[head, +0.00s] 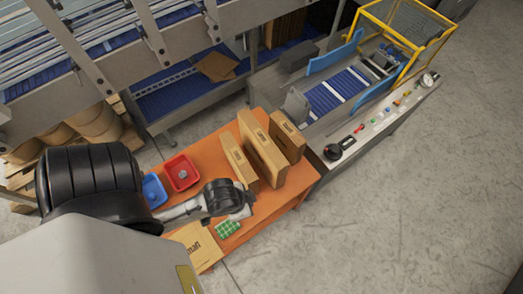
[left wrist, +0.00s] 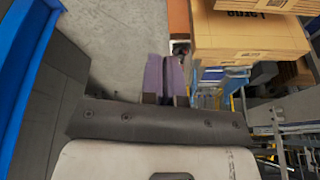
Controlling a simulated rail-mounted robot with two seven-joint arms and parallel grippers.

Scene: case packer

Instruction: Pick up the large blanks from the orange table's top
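In the head view several brown cardboard blanks stand on edge in a row at the far right part of the orange table (head: 263,238): a near one (head: 239,160), a taller middle one (head: 263,150) and a far one (head: 288,137). Another blank (head: 197,246) lies flat at the table's near left corner. My left gripper (head: 243,206) is over the table, near the foot of the nearest standing blank. In the left wrist view its purple-grey fingers (left wrist: 166,75) are close together, with nothing visible between them. Cardboard (left wrist: 245,38) fills that view's upper right. My right gripper is not visible.
A red bin (head: 181,172) and a blue bin (head: 153,190) sit on the table's left side. A machine with a blue conveyor (head: 336,91) and yellow frame stands right. Open floor (head: 400,190) lies in front.

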